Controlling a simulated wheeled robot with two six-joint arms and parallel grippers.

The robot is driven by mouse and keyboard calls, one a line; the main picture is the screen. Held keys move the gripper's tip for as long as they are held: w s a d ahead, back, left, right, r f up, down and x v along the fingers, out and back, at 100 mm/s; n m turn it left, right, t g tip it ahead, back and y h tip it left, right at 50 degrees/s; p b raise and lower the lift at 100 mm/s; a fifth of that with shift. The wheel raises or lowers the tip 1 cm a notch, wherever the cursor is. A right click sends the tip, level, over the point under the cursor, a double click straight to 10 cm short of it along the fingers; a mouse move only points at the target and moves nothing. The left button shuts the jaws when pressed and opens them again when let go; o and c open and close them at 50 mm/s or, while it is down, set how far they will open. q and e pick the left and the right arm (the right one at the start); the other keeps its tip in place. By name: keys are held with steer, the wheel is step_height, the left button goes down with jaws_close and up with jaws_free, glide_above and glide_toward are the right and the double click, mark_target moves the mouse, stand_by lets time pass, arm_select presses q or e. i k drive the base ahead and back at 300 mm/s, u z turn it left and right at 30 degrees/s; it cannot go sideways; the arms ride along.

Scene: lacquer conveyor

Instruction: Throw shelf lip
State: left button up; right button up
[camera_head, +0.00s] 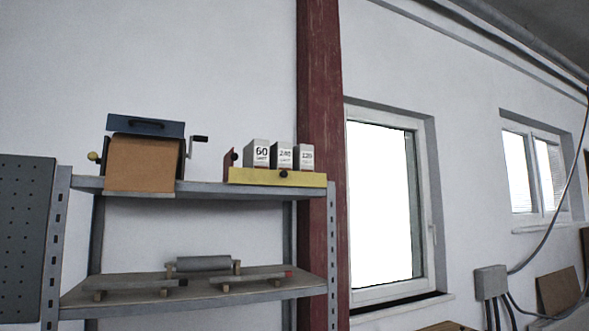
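A grey metal shelf unit (205,189) stands against the white wall in the head view. A yellow lip (255,176) with a dark knob (283,173) runs along the front of its upper board at the right. Behind the lip stand grey blocks marked 60 (261,153), 240 (282,156) and 120 (305,157). A small red piece (229,163) with a dark knob rises at the lip's left end. Neither of my grippers shows in this view.
A brown box with a blue lid (140,165) and a side crank (199,139) sits on the upper board's left. The lower board (110,296) holds a grey roller (203,263) and bars. A dark pegboard (25,235) stands left, a red column (320,120) right.

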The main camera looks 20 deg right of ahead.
mark_target(237, 175)
steer(key=z, duration=0.4)
steer(key=i, duration=1.3)
steer(key=z, duration=0.15)
